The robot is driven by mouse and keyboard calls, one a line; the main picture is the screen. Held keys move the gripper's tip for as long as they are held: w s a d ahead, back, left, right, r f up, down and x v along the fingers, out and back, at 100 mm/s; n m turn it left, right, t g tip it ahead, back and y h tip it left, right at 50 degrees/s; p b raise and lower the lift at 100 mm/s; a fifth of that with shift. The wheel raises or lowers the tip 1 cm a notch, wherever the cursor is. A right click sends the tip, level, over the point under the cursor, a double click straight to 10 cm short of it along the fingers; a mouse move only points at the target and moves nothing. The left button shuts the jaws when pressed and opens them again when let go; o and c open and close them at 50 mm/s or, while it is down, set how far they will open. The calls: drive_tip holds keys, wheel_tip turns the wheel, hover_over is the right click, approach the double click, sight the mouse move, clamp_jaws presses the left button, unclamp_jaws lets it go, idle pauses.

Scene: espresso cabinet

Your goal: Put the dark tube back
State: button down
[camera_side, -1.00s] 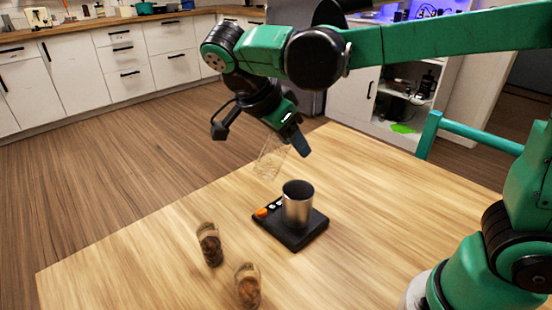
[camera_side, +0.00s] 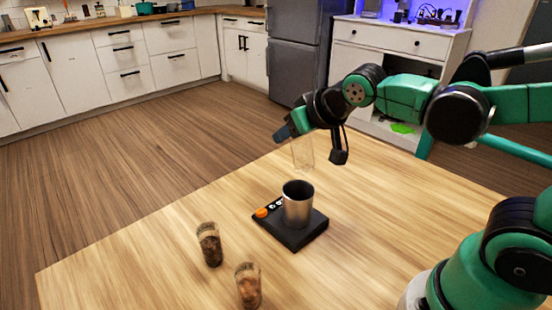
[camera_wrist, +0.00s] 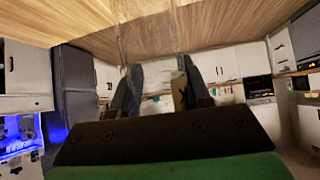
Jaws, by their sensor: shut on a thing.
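My gripper (camera_side: 289,131) is shut on a clear tube (camera_side: 303,152) that looks empty. It holds the tube in the air, roughly upright, above and behind the steel cup (camera_side: 298,207). In the wrist view the two fingers of my gripper (camera_wrist: 157,88) point away, with a pale strip (camera_wrist: 179,93) by the right finger; I cannot tell if this is the tube. A glass tube with dark contents (camera_side: 209,245) stands on the table, front left of the cup. A second tube with lighter brown contents (camera_side: 248,286) stands nearer the front edge.
The cup stands on a black scale (camera_side: 306,237) with an orange knob (camera_side: 261,212). The wooden table (camera_side: 400,220) is clear to the right and on the far left. White cabinets (camera_side: 75,75) and a grey fridge (camera_side: 294,55) stand well behind.

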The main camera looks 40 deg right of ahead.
drive_tip(key=s+d+r+n+y, duration=0.2)
drive_tip(key=d+r+n+y, duration=0.25)
drive_tip(key=d, duration=0.25)
drive_tip(key=s+d+r+n+y, duration=0.1)
drive_tip(key=d+r+n+y, duration=0.2)
drive_tip(key=d+n+y, duration=0.3)
drive_tip(key=shift+h, duration=0.25)
wheel_tip(320, 180, down, 20)
drive_tip(key=shift+s+r, duration=0.1)
drive_tip(key=shift+c, duration=2.1)
unclamp_jaws()
drive_tip(key=v, duration=0.7)
drive_tip(key=shift+d+r, duration=0.15)
drive_tip(key=shift+d, duration=0.05)
